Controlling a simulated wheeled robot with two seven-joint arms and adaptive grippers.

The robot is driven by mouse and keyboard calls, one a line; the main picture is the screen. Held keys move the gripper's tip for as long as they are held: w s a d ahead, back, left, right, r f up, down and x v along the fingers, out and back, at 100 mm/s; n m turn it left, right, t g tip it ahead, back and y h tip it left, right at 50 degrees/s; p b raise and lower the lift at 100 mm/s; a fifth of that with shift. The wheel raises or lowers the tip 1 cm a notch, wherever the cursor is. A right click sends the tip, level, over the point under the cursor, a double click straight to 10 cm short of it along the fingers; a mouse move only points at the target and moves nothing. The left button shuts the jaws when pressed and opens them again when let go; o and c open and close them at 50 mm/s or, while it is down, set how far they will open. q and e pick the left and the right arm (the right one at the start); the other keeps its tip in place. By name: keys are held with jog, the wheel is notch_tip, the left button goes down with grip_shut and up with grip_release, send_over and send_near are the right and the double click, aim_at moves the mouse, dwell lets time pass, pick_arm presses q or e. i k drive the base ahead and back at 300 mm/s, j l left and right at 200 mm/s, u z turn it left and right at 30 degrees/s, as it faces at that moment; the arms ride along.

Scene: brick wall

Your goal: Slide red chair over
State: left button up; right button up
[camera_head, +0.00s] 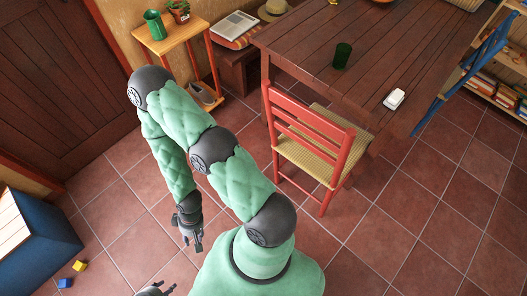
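The red chair (308,133) with a woven straw seat stands upright at the near side of the dark wooden table (345,45). Part of its seat reaches towards the table edge. My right gripper (192,244) hangs over the tiled floor, left of and nearer than the chair, clear of it. Its fingers look apart and hold nothing. My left gripper (156,289) shows only partly at the bottom edge, far from the chair; its fingers are too cut off to judge.
A dark green cup (342,55) and a white object (394,99) are on the table. A blue chair (472,65) stands at the right, near a bookshelf. A small side table (170,40) is at upper left, a blue box (50,240) at lower left. Floor right of the chair is clear.

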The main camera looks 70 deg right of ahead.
aim_at(326, 146)
jog(key=i+l+z, duration=0.15)
jog(key=i+z, duration=0.7)
jog(key=i+j+z, duration=0.15)
jog(key=i+z, duration=0.3)
jog(key=i+j+z, duration=0.3)
jog(key=i+z, duration=0.3)
jog(key=z, duration=0.3)
jog(key=i+z, duration=0.15)
jog(key=z, duration=0.3)
jog(key=i+z, duration=0.15)
jog(key=z, duration=0.3)
jog(key=i+j+z, duration=0.1)
jog(key=z, duration=0.35)
jog(key=i+j+z, duration=0.1)
jog(key=z, duration=0.35)
jog(key=j+z, duration=0.1)
jog(key=z, duration=0.85)
